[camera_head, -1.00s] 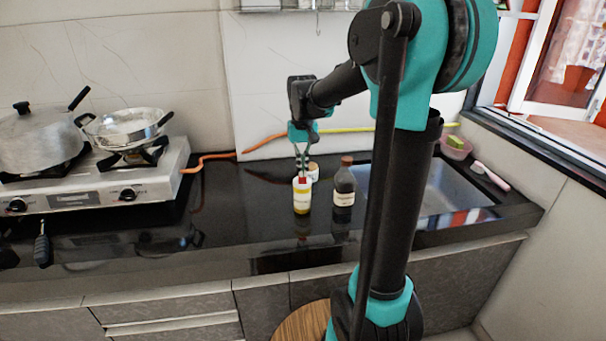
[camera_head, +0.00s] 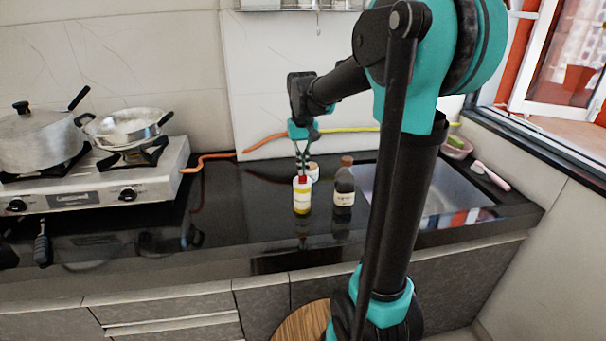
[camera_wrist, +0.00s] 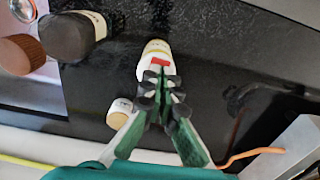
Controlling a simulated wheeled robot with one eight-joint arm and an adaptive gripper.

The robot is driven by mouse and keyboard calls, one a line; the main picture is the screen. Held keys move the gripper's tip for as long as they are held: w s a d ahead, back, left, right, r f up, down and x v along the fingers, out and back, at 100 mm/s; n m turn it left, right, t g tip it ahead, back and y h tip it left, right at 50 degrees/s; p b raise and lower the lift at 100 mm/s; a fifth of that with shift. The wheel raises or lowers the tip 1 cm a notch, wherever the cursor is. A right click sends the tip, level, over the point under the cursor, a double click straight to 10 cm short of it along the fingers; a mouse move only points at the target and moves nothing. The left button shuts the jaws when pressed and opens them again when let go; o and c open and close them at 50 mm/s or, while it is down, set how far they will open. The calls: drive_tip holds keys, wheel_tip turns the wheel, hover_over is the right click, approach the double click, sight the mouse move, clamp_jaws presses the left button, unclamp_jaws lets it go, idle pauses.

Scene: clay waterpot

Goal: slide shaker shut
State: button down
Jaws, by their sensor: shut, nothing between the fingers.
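The shaker (camera_head: 302,198) is a small white and yellow bottle standing upright on the black counter. A red piece shows at its top, and in the wrist view the red piece (camera_wrist: 160,62) lies on the white top of the shaker (camera_wrist: 155,48). My gripper (camera_head: 302,172) is directly above the shaker, pointing down. In the wrist view its shut fingertips (camera_wrist: 162,85) are close beside the red piece, with nothing between them. I cannot tell whether they touch the red piece. The fingers hide part of the shaker's top.
A dark bottle with a brown cap (camera_head: 344,190) stands just right of the shaker. A small pale jar (camera_head: 314,172) stands close behind it. The stove (camera_head: 95,185) with pots is at left, the sink (camera_head: 440,190) at right. The counter left of the shaker is clear.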

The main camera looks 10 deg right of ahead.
drive_tip(key=shift+r, duration=3.05)
